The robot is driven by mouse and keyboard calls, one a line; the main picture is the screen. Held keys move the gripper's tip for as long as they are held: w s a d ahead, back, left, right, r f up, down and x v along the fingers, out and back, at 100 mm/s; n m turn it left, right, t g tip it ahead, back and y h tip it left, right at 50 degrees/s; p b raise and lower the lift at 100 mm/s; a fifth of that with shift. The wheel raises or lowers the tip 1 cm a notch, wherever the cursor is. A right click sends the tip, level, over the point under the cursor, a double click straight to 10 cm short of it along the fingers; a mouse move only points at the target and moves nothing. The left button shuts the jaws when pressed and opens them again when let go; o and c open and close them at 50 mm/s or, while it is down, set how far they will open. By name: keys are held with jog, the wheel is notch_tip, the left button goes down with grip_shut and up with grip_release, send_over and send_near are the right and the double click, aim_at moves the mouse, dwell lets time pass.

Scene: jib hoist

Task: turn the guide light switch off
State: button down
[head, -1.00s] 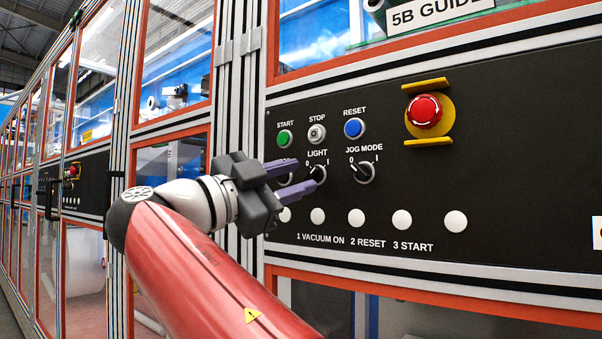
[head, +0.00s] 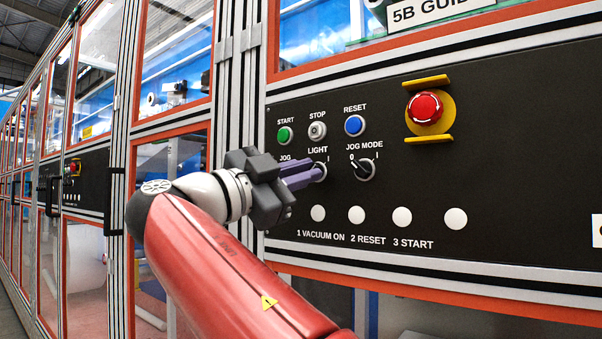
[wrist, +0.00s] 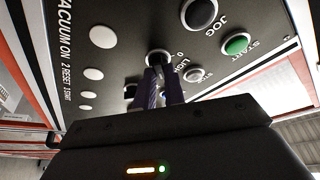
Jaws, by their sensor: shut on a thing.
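The guide light switch (head: 321,169) is a small rotary knob under the LIGHT label on the black control panel (head: 500,190). My gripper (head: 318,174) has its purple fingers shut on the knob, which they mostly cover in the head view. In the wrist view the light switch (wrist: 159,59) shows at the fingertips, with its round collar and the 0 mark beside it. The knob's exact angle is hidden by the fingers.
The jog mode switch (head: 363,169) is close on the right. Green start (head: 285,136), stop (head: 317,131) and blue reset (head: 355,127) buttons sit above. A red emergency stop (head: 425,109) is at upper right. Several white round buttons (head: 357,215) lie below.

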jog(key=shift+s+d+r+n+t+y+b, duration=0.1)
jog(key=shift+n+t+y+b, duration=0.85)
jog(key=shift+n, duration=3.25)
jog(key=shift+s+d+n+t+y+b, duration=0.1)
jog(key=shift+n+t+y, duration=1.7)
jog(key=shift+n, duration=2.4)
jog(key=shift+d+r+n+t+y+b, duration=0.1)
jog(key=shift+n+t+y+b, duration=0.55)
jog(key=shift+n+y, duration=2.4)
jog(key=n+h, duration=0.2)
jog(key=shift+f+n+t, duration=0.1)
jog(key=shift+n+t, duration=0.2)
jog(key=shift+n, duration=0.05)
jog(key=c, duration=1.5)
grip_release()
jog(key=shift+w+f, duration=0.1)
